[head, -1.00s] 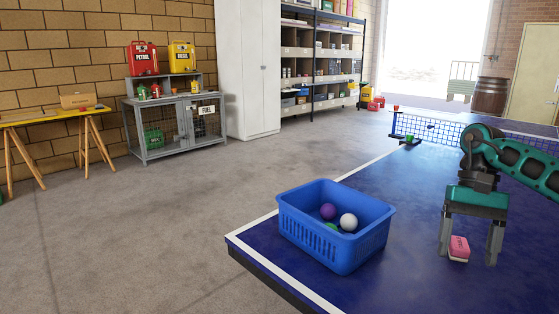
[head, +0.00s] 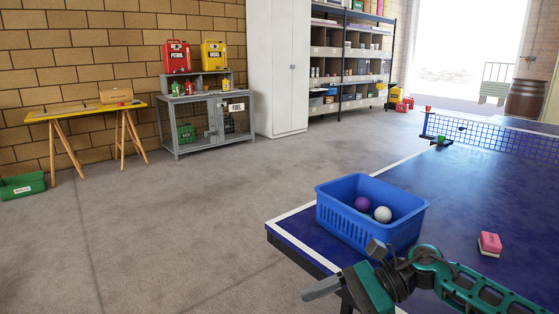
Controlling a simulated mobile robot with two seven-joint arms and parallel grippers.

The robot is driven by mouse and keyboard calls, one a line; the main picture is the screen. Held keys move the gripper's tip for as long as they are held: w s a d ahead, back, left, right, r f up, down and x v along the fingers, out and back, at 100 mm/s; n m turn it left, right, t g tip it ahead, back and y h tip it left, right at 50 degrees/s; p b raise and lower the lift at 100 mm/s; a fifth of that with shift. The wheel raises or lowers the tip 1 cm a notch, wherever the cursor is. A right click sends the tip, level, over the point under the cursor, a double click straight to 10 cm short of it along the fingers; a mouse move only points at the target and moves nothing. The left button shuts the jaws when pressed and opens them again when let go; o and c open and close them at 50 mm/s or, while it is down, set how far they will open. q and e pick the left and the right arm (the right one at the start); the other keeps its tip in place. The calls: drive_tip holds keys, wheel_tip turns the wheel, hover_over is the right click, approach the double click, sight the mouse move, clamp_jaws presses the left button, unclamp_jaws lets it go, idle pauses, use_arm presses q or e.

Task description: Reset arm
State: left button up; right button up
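My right gripper (head: 340,271) comes in from the right at the bottom of the head view. Its two fingers are spread apart and point left, with nothing between them. It is in front of the blue basket (head: 372,228), near the table's near edge, and overlaps the basket's lower part in the picture. I cannot tell whether they touch. The pink and white block (head: 489,244) lies on the blue table, right of the basket and apart from the gripper. My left gripper is not in view.
The basket on the blue table tennis table (head: 455,205) holds a purple ball (head: 362,203) and a white ball (head: 383,214). A net (head: 485,137) crosses the table farther back. Open concrete floor (head: 190,230) lies left of the table. A green crate (head: 22,187) stands far left.

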drive_tip(key=a+r+m+t+y, duration=0.2)
drive_tip(key=a+m+t+y, duration=0.35)
drive_tip(key=m+t, duration=1)
drive_tip(key=s+d+f+n+g+h, duration=0.1)
drive_tip(key=s+d+f+n+h, duration=0.4)
drive_tip(key=n, duration=0.6)
drive_tip(key=s+d+f+n+h, duration=0.3)
drive_tip(key=f+n+h, duration=0.35)
drive_tip(key=n, duration=0.45)
drive_tip(key=s+d+f+n+g+h, duration=0.1)
drive_tip(key=s+d+f+n+h, duration=0.5)
drive_tip(key=n, duration=0.5)
use_arm(q)
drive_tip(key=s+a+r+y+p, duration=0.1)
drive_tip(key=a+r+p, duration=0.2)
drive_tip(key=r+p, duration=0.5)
drive_tip(key=p, duration=0.4)
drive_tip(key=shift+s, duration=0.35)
use_arm(e)
wheel_tip(320, 180, up, 7)
drive_tip(key=shift+s+d+m, duration=0.35)
drive_tip(key=shift+d, duration=0.1)
drive_tip(key=shift+g, duration=0.25)
